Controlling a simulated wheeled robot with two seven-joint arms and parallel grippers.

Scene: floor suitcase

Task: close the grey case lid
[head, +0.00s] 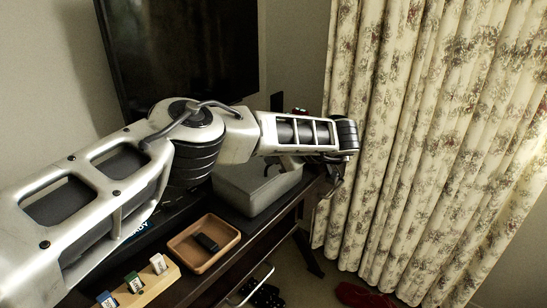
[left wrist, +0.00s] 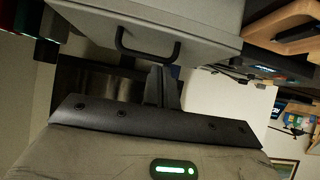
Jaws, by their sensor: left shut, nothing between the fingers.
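The grey case (head: 252,196) stands on the dark table, with my left arm reaching across above it. Its top looks low and flat, but my arm hides part of it, and I cannot tell whether the lid is fully closed. In the left wrist view the grey case (left wrist: 205,20) fills the top, tipped over in the picture, with a black handle (left wrist: 148,52) on its face. My left gripper (left wrist: 162,84) is shut and empty, its fingertips close to the handle; I cannot tell whether they touch. In the head view my left gripper (head: 290,164) is at the case's far side, partly hidden by my wrist. My right gripper is not in view.
A brown tray (head: 204,262) with a small dark item in it sits nearer on the table. A wooden rack (head: 146,285) with small cards is at its left. A dark screen (head: 185,50) stands behind, and a floral curtain (head: 420,150) hangs at the right.

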